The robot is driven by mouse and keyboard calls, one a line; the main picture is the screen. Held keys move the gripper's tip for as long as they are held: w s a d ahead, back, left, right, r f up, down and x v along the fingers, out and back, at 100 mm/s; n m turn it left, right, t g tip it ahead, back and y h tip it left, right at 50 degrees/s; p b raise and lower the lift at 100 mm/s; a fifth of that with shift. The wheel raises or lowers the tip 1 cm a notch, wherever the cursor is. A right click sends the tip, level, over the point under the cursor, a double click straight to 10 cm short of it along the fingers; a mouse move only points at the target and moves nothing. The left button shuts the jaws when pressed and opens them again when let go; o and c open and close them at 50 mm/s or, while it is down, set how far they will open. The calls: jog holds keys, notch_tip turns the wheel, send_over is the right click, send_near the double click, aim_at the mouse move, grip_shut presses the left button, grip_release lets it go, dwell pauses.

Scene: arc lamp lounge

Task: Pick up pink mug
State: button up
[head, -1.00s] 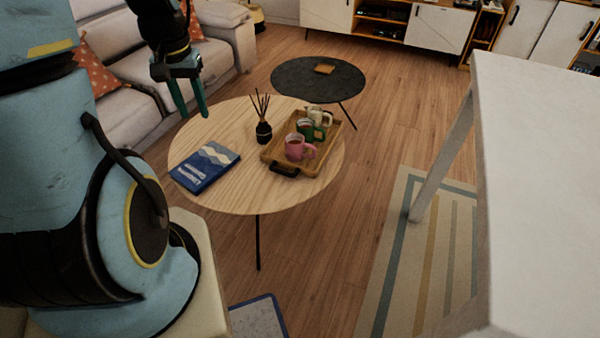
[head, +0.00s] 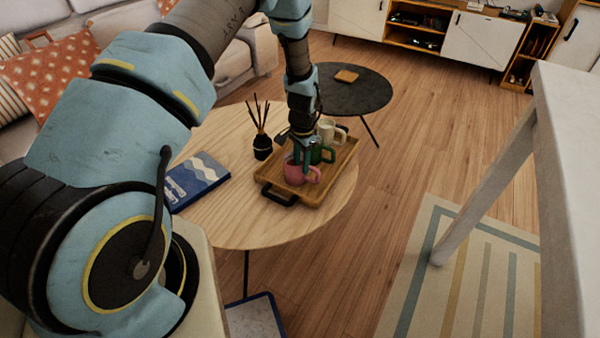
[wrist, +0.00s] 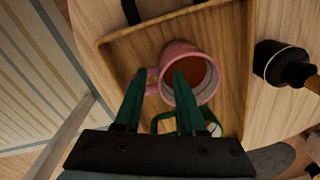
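The pink mug (head: 293,174) stands upright at the near end of a wooden tray (head: 318,192) on the round table. In the wrist view the pink mug (wrist: 206,73) shows its rim and reddish inside, with its handle toward the left. My gripper (head: 302,166) is over the mug, pointing down. In the wrist view my gripper (wrist: 156,77) is open, one finger left of the handle and the other over the mug's opening, so handle and near wall lie between them. I cannot tell whether the fingers touch it.
A green mug (head: 321,153) stands close behind, and a cream mug (head: 328,131) beyond it on the tray. A black reed diffuser (head: 262,147) stands left of the tray. A blue book (head: 198,178) lies on the table (head: 230,215). A white table (head: 575,130) is at right.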

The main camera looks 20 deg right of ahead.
aim_at(302, 182)
jog(key=shift+w+d+f+p, duration=0.15)
jog(key=shift+f+p, duration=0.1)
jog(key=shift+f, duration=1.5)
jog(key=shift+w+f+p, duration=0.15)
jog(key=shift+f+p, duration=0.1)
jog(key=shift+f, duration=1.45)
grip_shut()
jog(key=shift+d+r, duration=0.1)
